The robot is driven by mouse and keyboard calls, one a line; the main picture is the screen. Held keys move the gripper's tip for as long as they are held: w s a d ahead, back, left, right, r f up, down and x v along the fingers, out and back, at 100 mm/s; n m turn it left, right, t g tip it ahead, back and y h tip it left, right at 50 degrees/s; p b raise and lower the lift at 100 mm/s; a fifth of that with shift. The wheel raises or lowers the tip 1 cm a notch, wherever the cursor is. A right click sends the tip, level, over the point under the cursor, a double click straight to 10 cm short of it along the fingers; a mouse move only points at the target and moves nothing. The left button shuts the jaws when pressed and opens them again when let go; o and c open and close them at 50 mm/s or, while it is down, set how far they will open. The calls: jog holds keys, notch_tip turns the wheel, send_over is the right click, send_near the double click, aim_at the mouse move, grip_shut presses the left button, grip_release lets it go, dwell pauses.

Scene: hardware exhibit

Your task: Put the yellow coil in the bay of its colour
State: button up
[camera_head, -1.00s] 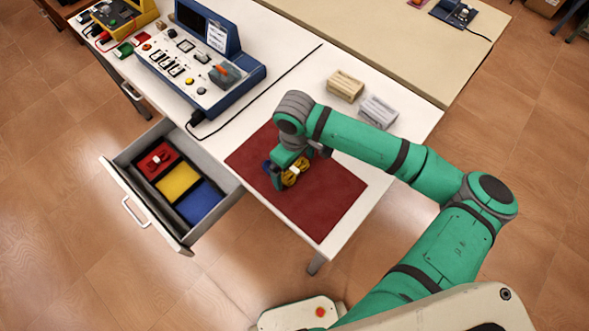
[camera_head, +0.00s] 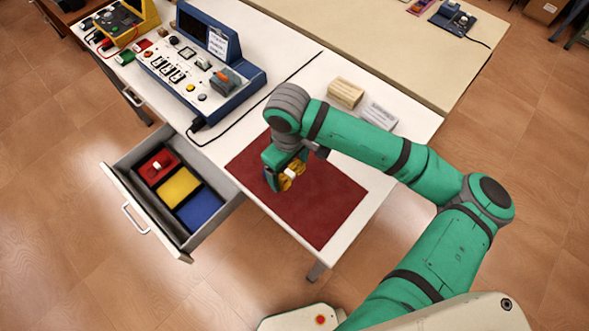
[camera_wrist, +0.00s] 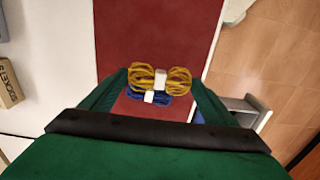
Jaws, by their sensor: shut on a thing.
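The yellow coil (camera_head: 291,176) has a white band around its middle and is in my gripper (camera_head: 282,180) above the red mat (camera_head: 318,212). In the wrist view the yellow coil (camera_wrist: 145,79) sits between the fingers of my gripper (camera_wrist: 158,85). A blue coil (camera_wrist: 150,97), also with a white band, shows just below it there; it seems to lie on the mat. The open drawer (camera_head: 130,187) holds a red bay (camera_head: 148,170) with a red coil (camera_head: 159,165) in it, an empty yellow bay (camera_head: 178,187) and an empty blue bay (camera_head: 200,208).
A blue instrument panel (camera_head: 205,60) with a black cable stands at the back left of the white table (camera_head: 290,40). A tan box (camera_head: 345,92) and a grey box (camera_head: 380,115) stand behind my arm. The drawer juts out from the table's left side.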

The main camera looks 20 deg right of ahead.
aim_at(281, 182)
jog(key=a+r, duration=0.1)
jog(key=s+a+r, duration=0.2)
jog(key=r, duration=0.1)
jog(key=s+a+r, duration=0.3)
jog(key=s+a, duration=0.2)
jog(key=a, duration=0.1)
jog(key=shift+a+r, duration=0.2)
jog(key=shift+a, duration=0.1)
